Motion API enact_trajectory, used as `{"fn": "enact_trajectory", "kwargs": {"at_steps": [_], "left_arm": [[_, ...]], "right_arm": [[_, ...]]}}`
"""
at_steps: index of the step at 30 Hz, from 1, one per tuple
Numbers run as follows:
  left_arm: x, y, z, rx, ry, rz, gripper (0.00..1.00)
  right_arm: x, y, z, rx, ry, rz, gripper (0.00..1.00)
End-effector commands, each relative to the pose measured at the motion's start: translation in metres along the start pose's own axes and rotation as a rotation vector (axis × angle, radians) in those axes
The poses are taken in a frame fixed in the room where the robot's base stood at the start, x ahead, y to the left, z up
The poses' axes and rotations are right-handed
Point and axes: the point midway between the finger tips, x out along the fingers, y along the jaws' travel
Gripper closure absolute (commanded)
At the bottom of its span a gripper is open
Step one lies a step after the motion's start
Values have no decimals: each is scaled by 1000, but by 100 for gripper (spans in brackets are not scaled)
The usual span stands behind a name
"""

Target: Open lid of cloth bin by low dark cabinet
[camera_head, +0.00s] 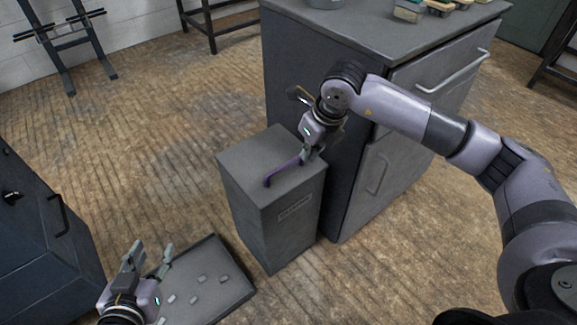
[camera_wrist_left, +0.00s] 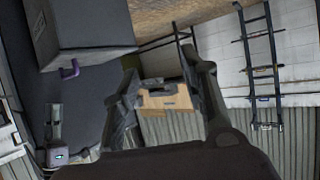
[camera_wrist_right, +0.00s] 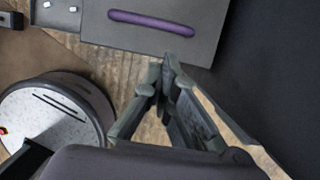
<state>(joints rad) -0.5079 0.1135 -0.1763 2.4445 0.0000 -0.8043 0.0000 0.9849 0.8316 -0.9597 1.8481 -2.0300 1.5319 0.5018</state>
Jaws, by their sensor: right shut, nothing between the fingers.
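The cloth bin (camera_head: 290,221) is a grey box with a front label, standing upright against the side of the dark grey cabinet (camera_head: 300,80). Its flat lid (camera_head: 250,155) lies closed, with a purple bar handle (camera_head: 283,172) on top. The handle also shows in the right wrist view (camera_wrist_right: 155,22) and left wrist view (camera_wrist_left: 68,72). My right gripper (camera_head: 305,157) is shut and empty, near the handle's far end; contact cannot be told. In the right wrist view its fingertips (camera_wrist_right: 165,65) appear apart from the handle. My left gripper (camera_head: 154,252) is open and empty, low at left.
A dark tray (camera_head: 225,282) with several small pale pieces lies on the floor left of the bin. A dark blue cabinet (camera_head: 45,245) stands at far left. Items (camera_head: 408,10) sit on the grey cabinet's top. The wooden floor behind the bin is clear.

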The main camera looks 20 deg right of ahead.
Motion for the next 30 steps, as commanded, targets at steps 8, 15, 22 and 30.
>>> {"fn": "enact_trajectory", "kwargs": {"at_steps": [8, 15, 22, 30], "left_arm": [[1, 4, -29, 0, 147, 8, 60], [-5, 10, -76, -2, 398, 24, 60], [-18, 14, -107, -6, 580, 34, 60], [-25, 16, -119, -8, 651, 38, 60]], "right_arm": [[24, -5, -1, -4, 1, -23, 100], [64, -5, -1, -3, 1, -21, 100], [90, -6, -1, -3, 0, -20, 100], [98, -5, 0, -4, -1, -20, 100]]}}
